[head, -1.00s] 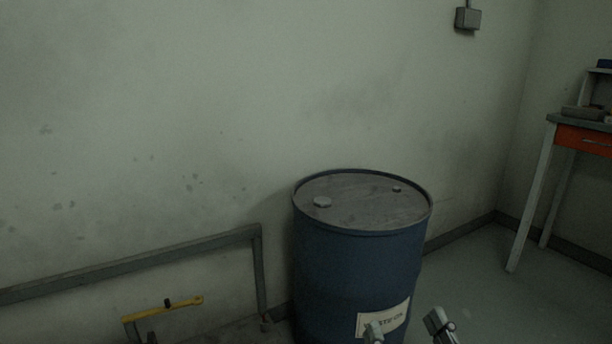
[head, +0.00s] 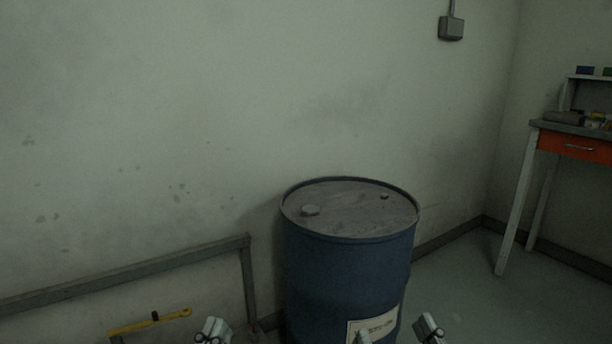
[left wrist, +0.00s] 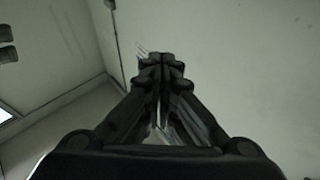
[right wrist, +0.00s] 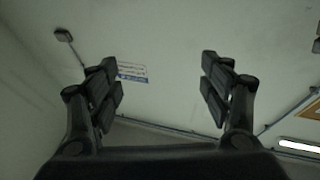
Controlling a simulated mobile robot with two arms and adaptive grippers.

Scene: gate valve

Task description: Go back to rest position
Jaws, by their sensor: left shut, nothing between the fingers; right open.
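My left gripper (head: 213,330) shows at the bottom edge of the head view, left of the blue drum. In the left wrist view my left gripper (left wrist: 160,62) has its fingers together with nothing between them. My right gripper (head: 397,332) shows at the bottom of the head view in front of the drum, its two fingertips apart. In the right wrist view my right gripper (right wrist: 160,85) is wide open and empty. Most of both arms is out of the head view. No gate valve can be made out.
A blue drum (head: 345,270) with a label stands near the wall. A grey rail (head: 130,272) and a yellow bar (head: 150,322) are at the lower left. A workbench with an orange drawer (head: 578,146) stands at the right. Floor between drum and bench is clear.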

